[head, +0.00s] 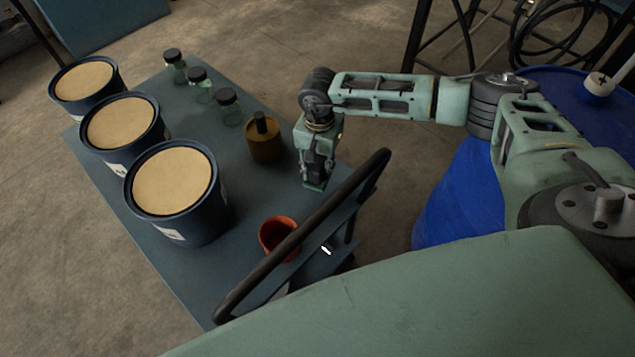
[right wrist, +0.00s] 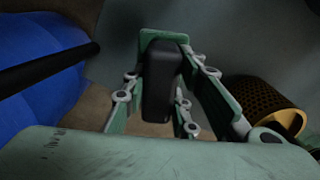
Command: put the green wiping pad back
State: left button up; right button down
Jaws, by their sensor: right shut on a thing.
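The green wiping pad (head: 314,185) is a flat green piece under a black block-shaped grip. My right gripper (head: 317,168) points down with its fingers shut on that black grip. In the right wrist view the pad's green edge (right wrist: 178,35) shows beyond the black grip, which sits between the fingers (right wrist: 160,85). In the head view the pad is by the right edge of the blue-grey cart top (head: 215,285). I cannot tell whether it touches the surface. My left gripper is not in view.
A brown container (head: 264,148) with a dark top stands left of my gripper. An orange cup (head: 275,236) stands behind the black handle bar (head: 300,238). Several jars and dark tubs (head: 180,190) fill the far and left parts.

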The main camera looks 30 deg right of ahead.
aim_at(319, 161)
notch_tip(319, 161, down, 7)
jog(key=c, duration=1.4)
grip_release()
notch_tip(319, 161, up, 12)
jog(key=shift+r+b, duration=0.1)
jog(key=shift+b, duration=0.4)
jog(key=shift+w, duration=0.1)
